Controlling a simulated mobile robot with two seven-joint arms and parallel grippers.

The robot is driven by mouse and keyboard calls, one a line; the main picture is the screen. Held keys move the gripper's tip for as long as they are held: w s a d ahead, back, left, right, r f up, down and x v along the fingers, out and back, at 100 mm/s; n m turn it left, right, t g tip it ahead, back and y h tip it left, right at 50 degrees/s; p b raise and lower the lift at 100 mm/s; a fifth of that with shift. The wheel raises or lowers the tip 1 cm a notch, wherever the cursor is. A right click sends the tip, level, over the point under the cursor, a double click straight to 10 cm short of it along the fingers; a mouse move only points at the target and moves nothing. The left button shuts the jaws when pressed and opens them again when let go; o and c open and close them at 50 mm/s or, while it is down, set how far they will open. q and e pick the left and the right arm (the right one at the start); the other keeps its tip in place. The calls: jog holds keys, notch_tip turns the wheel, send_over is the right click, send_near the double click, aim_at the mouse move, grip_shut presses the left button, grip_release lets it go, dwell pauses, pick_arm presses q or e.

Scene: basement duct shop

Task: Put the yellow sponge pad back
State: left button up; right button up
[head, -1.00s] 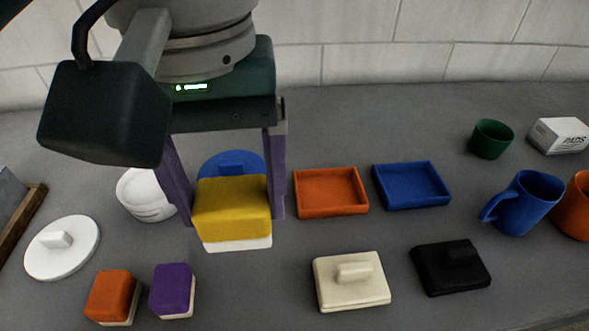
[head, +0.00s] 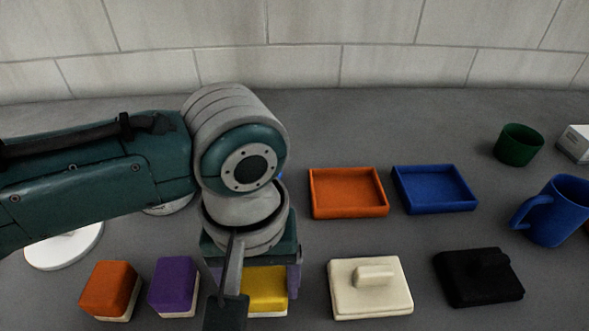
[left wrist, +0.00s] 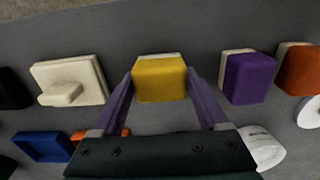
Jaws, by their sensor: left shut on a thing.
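The yellow sponge pad (head: 267,288) with a white underside is between the fingers of my left gripper (head: 254,284), which is shut on it. In the left wrist view the yellow sponge pad (left wrist: 160,80) sits between the two purple fingers of my left gripper (left wrist: 160,86). It is in line with the purple sponge pad (head: 173,283) and the orange sponge pad (head: 108,288), to their right. My arm hides part of it in the head view, and I cannot tell whether it touches the counter. My right gripper is not in view.
A cream lidded block (head: 370,298) is close on the right, with a black one (head: 478,278) beyond. Orange (head: 347,211) and blue (head: 434,205) trays lie behind. A blue mug (head: 553,213) and green cup (head: 518,146) stand at right. A white lid (head: 62,252) lies left.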

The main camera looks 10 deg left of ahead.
aim_at(261, 284)
pick_arm(q)
jog(key=shift+f, duration=0.1)
jog(key=o, duration=1.2)
notch_tip(261, 284, up, 12)
jog(key=p, duration=0.3)
jog(key=s+d+f+m+t+h, duration=0.1)
jog(key=s+d+f+m+h, duration=0.15)
jog(key=s, duration=0.25)
jog(key=s+a+m+t, duration=0.1)
jog(key=s+a, duration=0.1)
jog(key=a, duration=0.2)
jog(key=s+a+y, duration=0.1)
jog(key=s+a, duration=0.1)
jog(key=a, duration=0.2)
jog(key=s+a+r+m+t+y, duration=0.1)
jog(key=s+a, duration=0.2)
jog(key=a, duration=0.1)
jog(key=shift+m+t, duration=0.3)
jog(key=shift+m, duration=0.05)
